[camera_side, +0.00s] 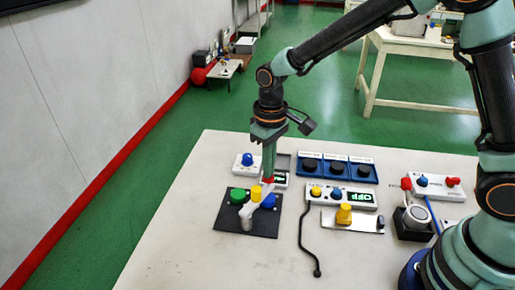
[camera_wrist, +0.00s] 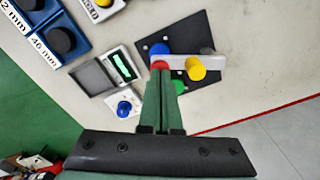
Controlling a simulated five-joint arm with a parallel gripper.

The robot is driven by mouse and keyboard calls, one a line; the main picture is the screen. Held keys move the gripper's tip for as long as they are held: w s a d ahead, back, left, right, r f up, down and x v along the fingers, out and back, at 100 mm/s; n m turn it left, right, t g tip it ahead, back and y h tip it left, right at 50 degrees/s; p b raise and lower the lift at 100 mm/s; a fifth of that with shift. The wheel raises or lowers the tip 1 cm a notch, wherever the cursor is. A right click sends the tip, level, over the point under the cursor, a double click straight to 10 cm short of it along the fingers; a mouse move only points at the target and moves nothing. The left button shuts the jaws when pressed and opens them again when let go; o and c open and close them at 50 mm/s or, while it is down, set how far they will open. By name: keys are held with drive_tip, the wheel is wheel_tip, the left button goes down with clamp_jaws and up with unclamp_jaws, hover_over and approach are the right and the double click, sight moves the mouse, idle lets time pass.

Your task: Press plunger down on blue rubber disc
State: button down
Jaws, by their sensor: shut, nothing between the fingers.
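My gripper (camera_side: 268,177) is shut and points straight down over the black plate (camera_side: 232,222). Its closed fingertips (camera_wrist: 161,74) are at the red cap (camera_wrist: 160,65) on one end of a pale swing arm (camera_wrist: 178,61); I cannot tell whether they touch it. The blue disc (camera_side: 269,201) lies on the plate below that end of the arm, and shows partly in the wrist view (camera_wrist: 159,47). A yellow knob (camera_wrist: 196,68) stands on the arm. A green disc (camera_side: 238,195) sits on the other side of the plate, partly hidden by the fingers in the wrist view.
A small scale (camera_wrist: 121,66) and a blue-knobbed white box (camera_side: 246,160) stand close behind the plate. The front-left table is clear.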

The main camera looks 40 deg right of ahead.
drive_tip(key=shift+f, duration=0.65)
wheel_tip(320, 180, up, 12)
drive_tip(key=shift+f, duration=0.15)
idle(1.3)
drive_tip(key=s+d+r+m+t, duration=0.1)
drive_tip(key=s+d+r+t, duration=0.1)
drive_tip(key=s+d, duration=0.4)
drive_tip(key=s+d+r+m+t, duration=0.2)
drive_tip(key=s+d+t, duration=0.1)
drive_tip(key=s+d, duration=0.3)
drive_tip(key=shift+d+r+t, duration=0.3)
drive_tip(key=shift+d+r, duration=0.05)
drive_tip(key=shift+d, duration=0.15)
